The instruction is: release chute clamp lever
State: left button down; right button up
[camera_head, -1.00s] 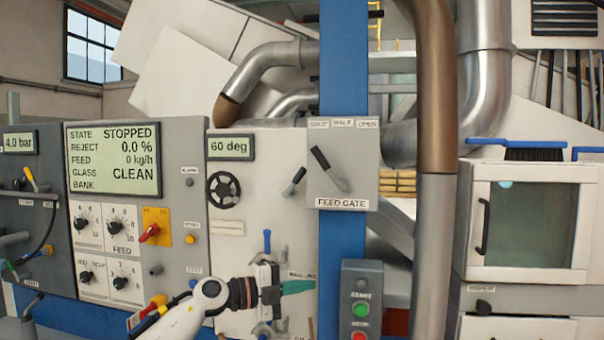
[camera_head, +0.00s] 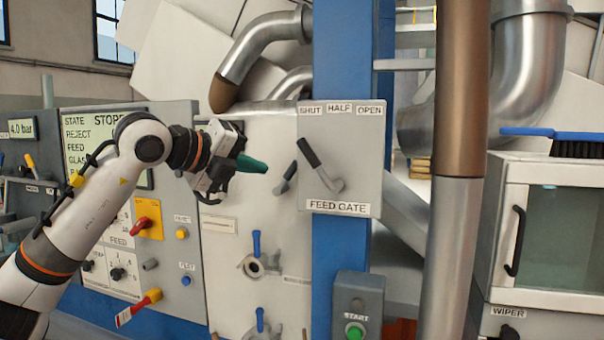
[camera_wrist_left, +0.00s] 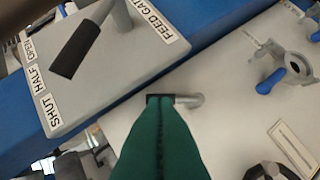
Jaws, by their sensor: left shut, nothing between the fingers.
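A short black-handled lever (camera_head: 285,179) sits on the pale panel just left of the feed gate box. I cannot read a label naming it as the chute clamp lever. My left gripper (camera_head: 262,167) has green fingers, closed together and empty, with tips just left of this lever. In the left wrist view the closed fingers (camera_wrist_left: 160,125) point at the lever's grey stem (camera_wrist_left: 190,100); the fingertips partly cover its black handle, and I cannot tell whether they touch. My right gripper is not in view.
The feed gate box (camera_head: 341,190) with its own black lever (camera_head: 312,155) stands close at the right on a blue post (camera_head: 340,60). Blue-handled clamps (camera_head: 256,245) sit lower on the panel. A brown and grey pipe (camera_head: 455,200) stands farther right.

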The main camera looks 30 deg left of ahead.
aim_at(290, 175)
pick_arm(q)
jog(key=p+x, duration=0.3)
jog(key=x, duration=0.5)
jog(key=shift+w+d+p, duration=0.15)
jog(key=shift+w+p, duration=0.2)
jog(key=shift+w, duration=0.05)
jog(key=shift+w+d+f, duration=0.1)
jog(key=shift+w+f, duration=0.15)
jog(key=shift+w, duration=0.15)
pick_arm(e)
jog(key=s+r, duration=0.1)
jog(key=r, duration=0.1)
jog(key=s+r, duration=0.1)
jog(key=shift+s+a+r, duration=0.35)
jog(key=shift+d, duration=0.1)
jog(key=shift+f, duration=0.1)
pick_arm(q)
jog(key=shift+b, duration=0.6)
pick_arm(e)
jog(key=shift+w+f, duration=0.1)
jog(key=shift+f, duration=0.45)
